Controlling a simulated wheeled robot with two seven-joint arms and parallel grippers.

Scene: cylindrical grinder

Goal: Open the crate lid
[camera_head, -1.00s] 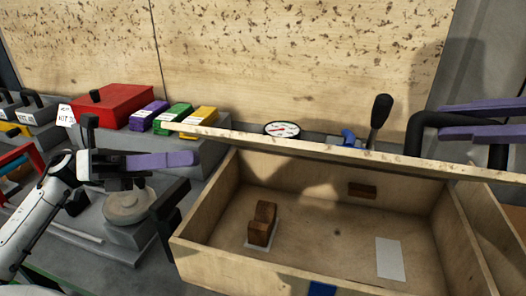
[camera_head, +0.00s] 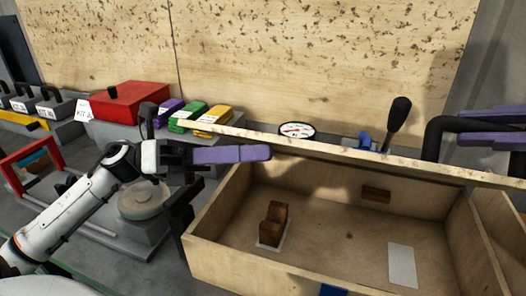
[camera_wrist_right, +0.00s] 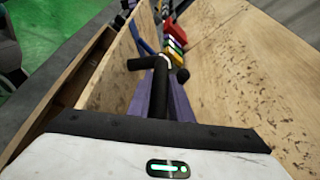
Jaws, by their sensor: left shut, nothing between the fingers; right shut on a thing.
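The wooden crate (camera_head: 222,262) is open at the front right of the head view, with its inside showing. Its lid (camera_head: 345,154) stands raised along the back, seen mostly as a long thin edge; it also shows in the right wrist view (camera_wrist_right: 121,72). My right gripper (camera_head: 490,138) is at the far right, shut on the black bar handle (camera_head: 440,133) behind the lid. The handle also shows between its purple fingers in the wrist view (camera_wrist_right: 159,88). My left gripper (camera_head: 262,153) is shut and empty. Its purple fingertips overlap the lid's edge in the picture; contact cannot be told.
Inside the crate are a brown notched block (camera_head: 272,226) and a pale card (camera_head: 402,264). A red box (camera_head: 130,100), coloured blocks (camera_head: 190,116), a round gauge (camera_head: 297,130) and a black-knobbed lever (camera_head: 397,122) stand behind. A speckled board (camera_head: 320,60) closes the back.

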